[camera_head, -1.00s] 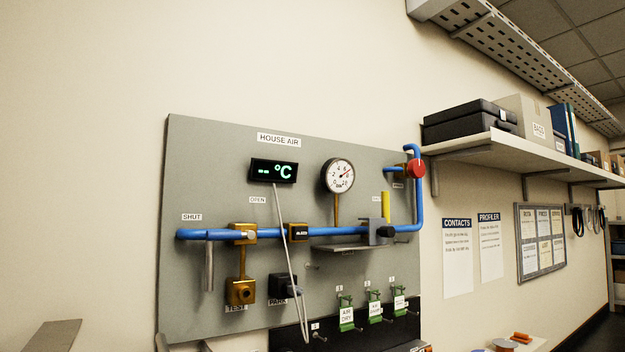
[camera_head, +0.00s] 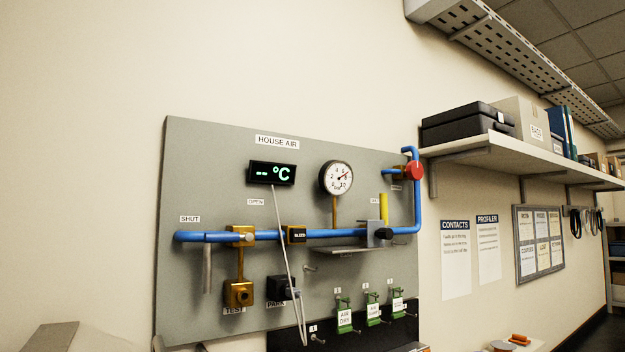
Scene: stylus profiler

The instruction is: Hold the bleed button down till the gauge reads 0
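The bleed button is a black piece (camera_head: 297,234) with a small label that seems to read BLEED. It sits on a brass block on the blue pipe, at the middle of the grey HOUSE AIR panel (camera_head: 210,150). The round white gauge (camera_head: 337,178) is above and right of it on a brass stem. Its needle points up and right, clearly off 0; the exact figure is too small to read. My gripper is not in view, and nothing is seen touching the button.
A display (camera_head: 271,173) shows dashes and °C; its thin pale cable (camera_head: 288,250) hangs just left of the button. A grey lever (camera_head: 207,268) hangs under the pipe near SHUT. A red knob (camera_head: 414,170) is at the right. A shelf (camera_head: 490,150) juts out right of the panel.

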